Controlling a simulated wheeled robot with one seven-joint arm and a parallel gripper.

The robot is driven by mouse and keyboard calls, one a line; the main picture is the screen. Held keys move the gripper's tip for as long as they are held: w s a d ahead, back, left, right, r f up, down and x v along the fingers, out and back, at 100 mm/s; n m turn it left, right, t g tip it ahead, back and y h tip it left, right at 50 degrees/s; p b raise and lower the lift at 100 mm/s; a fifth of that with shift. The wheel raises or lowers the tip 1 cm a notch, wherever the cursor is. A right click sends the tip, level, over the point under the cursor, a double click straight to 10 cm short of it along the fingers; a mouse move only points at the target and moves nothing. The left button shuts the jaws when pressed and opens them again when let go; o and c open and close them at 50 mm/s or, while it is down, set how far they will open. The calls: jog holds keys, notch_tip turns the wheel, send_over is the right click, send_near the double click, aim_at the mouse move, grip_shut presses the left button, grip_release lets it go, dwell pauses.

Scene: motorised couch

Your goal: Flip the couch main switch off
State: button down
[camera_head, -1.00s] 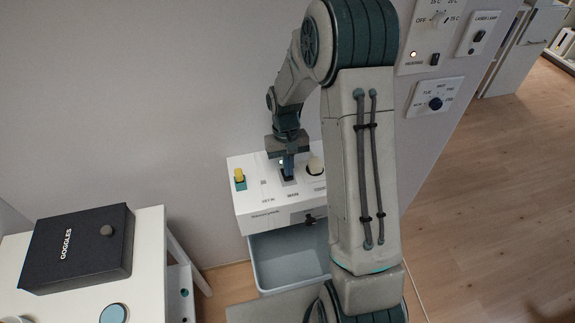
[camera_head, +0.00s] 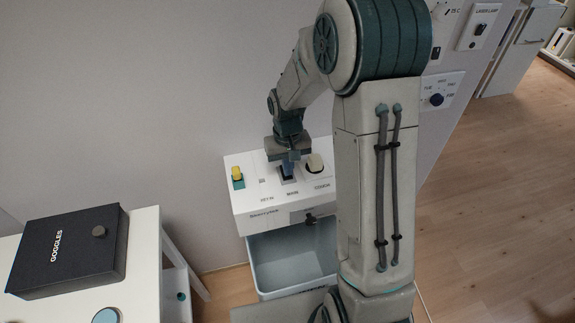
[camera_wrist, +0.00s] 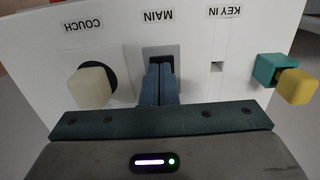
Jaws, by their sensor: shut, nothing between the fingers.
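The main switch (camera_wrist: 161,52) is a dark rocker in a grey recess under the label MAIN, on the white control box (camera_head: 250,212). My gripper (camera_wrist: 158,70) is shut and empty, with its blue-grey fingertips at the lower part of the switch recess. The fingers cover most of the rocker, so its position and whether they touch it cannot be told. In the head view my gripper (camera_head: 288,168) points down onto the box top at the MAIN position.
A cream knob (camera_wrist: 90,87) labelled COUCH sits beside the switch. On the other side are a KEY IN slot (camera_wrist: 217,67) and a yellow key on a teal base (camera_wrist: 278,70). A grey bin (camera_head: 292,262) is below; a table with a black goggles box (camera_head: 75,250) stands left.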

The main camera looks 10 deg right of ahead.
jog(key=shift+s+f, duration=0.15)
jog(key=shift+f, duration=0.25)
jog(key=shift+w+r, duration=0.2)
jog(key=shift+w, duration=0.45)
jog(key=shift+w+f, duration=0.1)
jog(key=shift+w, duration=0.05)
jog(key=shift+r+p, duration=0.4)
jog(key=shift+r, duration=0.05)
notch_tip(320, 180, up, 14)
jog(key=p, duration=0.1)
jog(key=shift+w+p, duration=0.2)
jog(key=shift+p, duration=0.1)
jog(key=shift+f, duration=0.1)
